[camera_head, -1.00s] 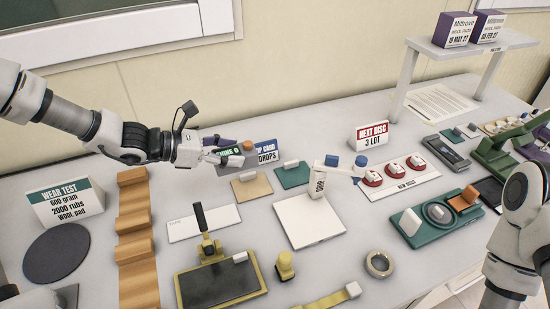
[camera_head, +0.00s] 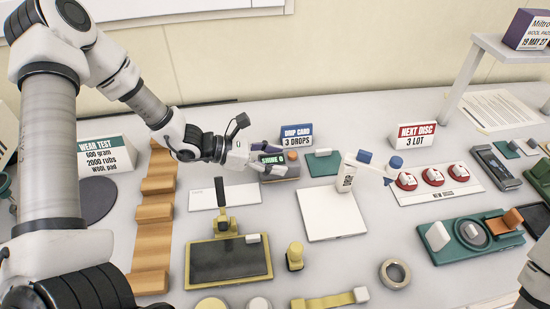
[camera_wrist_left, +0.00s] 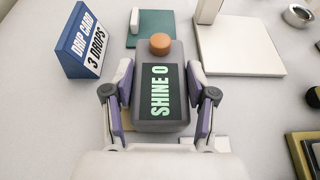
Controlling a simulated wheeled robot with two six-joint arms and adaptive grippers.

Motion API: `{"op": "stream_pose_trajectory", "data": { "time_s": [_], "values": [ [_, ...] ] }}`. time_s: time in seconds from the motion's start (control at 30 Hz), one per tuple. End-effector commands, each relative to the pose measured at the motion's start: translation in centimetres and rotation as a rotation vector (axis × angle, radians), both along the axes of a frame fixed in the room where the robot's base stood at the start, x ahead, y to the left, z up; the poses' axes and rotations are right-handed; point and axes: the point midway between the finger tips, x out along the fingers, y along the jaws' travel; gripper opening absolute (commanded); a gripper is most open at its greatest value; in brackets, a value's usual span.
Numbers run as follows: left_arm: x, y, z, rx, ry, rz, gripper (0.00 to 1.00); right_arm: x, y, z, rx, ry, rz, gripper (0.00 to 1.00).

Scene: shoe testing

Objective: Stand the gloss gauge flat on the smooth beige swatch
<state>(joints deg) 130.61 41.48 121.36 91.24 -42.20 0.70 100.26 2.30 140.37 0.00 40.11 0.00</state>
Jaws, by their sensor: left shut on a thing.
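The gloss gauge (camera_head: 283,172) is a dark grey box with an orange knob and a green "SHINE 0" display. My left gripper (camera_head: 262,160) is shut on it, and the left wrist view shows one purple-grey finger on each side of the gauge (camera_wrist_left: 158,110). The gauge looks about level, display up. It covers nearly all of the beige swatch; only a small tan sliver (camera_wrist_left: 127,119) shows at its left side in the left wrist view. I cannot tell whether the gauge touches the swatch.
The blue drip card sign (camera_head: 297,137) stands just behind the gauge. A green swatch (camera_head: 321,166) with a white tab lies to its right. A white card (camera_head: 225,196) lies at left, a white square plate (camera_head: 331,216) at front right. Yellow-framed equipment (camera_head: 228,262) is nearer.

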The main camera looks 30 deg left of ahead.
Motion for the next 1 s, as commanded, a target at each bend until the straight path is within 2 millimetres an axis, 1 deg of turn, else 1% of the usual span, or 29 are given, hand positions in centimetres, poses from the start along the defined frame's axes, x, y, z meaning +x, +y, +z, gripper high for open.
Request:
{"op": "stream_pose_trajectory", "data": {
  "time_s": [0.17,0.2,0.23,0.53,0.63,0.7,0.87,0.9,1.0],
  "values": [
    [0.0,0.0,-0.5,-0.001,-0.001,0.000,0.08,0.0,0.0,-0.6,0.000,0.000,0.000,0.40],
    [0.0,0.0,-0.3,0.000,0.000,0.000,0.71,0.0,0.0,-0.4,0.000,0.000,0.000,0.40],
    [0.0,0.0,-0.3,0.000,0.000,-0.001,0.81,0.0,0.0,-0.4,0.000,0.000,0.000,0.40],
    [0.0,0.0,-0.2,0.000,0.000,-0.001,0.82,0.0,0.0,-0.3,0.000,0.000,0.000,0.40],
    [0.0,0.0,0.4,0.000,0.000,-0.001,0.82,0.0,0.0,0.3,0.000,0.000,0.000,0.40],
    [-0.3,0.5,0.5,-0.003,-0.001,0.001,0.82,0.0,0.0,0.3,0.000,0.000,0.000,0.40],
    [-1.7,2.5,1.6,-0.006,-0.005,0.005,0.82,0.0,0.0,1.0,0.000,0.000,0.000,0.40],
    [-2.1,3.1,2.4,-0.007,-0.004,0.005,0.82,0.0,0.0,1.8,0.000,0.000,0.000,0.40],
    [-3.1,4.5,3.1,-0.007,-0.004,0.006,0.82,0.0,0.0,3.1,0.000,0.000,0.000,0.40]
  ]
}}
